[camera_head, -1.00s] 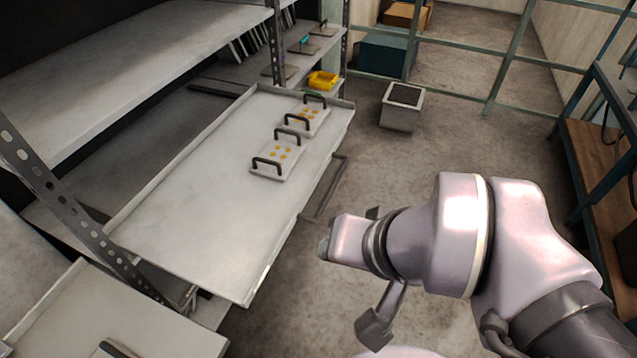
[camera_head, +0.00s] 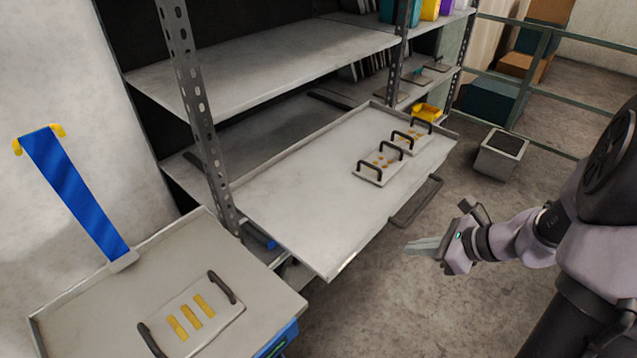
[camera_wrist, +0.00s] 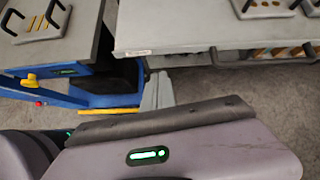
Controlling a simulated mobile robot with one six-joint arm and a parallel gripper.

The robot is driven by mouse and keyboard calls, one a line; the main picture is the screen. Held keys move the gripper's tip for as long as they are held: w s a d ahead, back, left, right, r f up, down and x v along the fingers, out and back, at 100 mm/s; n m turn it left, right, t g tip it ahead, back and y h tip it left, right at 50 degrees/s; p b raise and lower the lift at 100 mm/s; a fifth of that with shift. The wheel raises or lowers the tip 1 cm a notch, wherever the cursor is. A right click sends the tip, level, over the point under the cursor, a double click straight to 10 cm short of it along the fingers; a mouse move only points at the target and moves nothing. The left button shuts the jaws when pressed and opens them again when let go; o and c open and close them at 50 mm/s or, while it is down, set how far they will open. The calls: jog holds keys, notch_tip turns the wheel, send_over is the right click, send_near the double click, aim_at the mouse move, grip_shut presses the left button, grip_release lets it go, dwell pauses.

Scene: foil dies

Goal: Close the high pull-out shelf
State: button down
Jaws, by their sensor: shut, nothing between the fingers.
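The high pull-out shelf (camera_head: 300,205) is a grey tray drawn out of the rack towards the lower right. A dark bar handle (camera_head: 418,202) shows along its front side. Two plates with black handles and gold dots, one nearer (camera_head: 380,165) and one farther (camera_head: 410,138), lie at its far end. My gripper (camera_head: 410,247) is shut and empty, in front of the shelf's front edge and apart from it in the picture. In the wrist view the shelf's edge (camera_wrist: 185,48) lies above my fingers (camera_wrist: 157,92); whether they touch cannot be told.
A grey-topped cart (camera_head: 85,285) with blue parts stands at the front left, bearing a plate with gold bars (camera_head: 192,317). A blue upright strip (camera_head: 75,190) rises behind it. A grey bin (camera_head: 500,155) stands on the floor beyond the shelf. Floor in front of the shelf looks clear.

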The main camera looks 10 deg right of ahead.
jog(key=d+f+m, duration=0.1)
jog(key=f+m, duration=0.1)
jog(key=b, duration=0.4)
send_near(364, 244)
notch_tip(364, 244, down, 4)
jog(key=shift+t, duration=0.3)
jog(key=shift+w+a+f+b, duration=0.2)
jog(key=shift+w+a+b, duration=0.5)
jog(key=shift+w+a, duration=0.75)
jog(key=shift+w, duration=0.15)
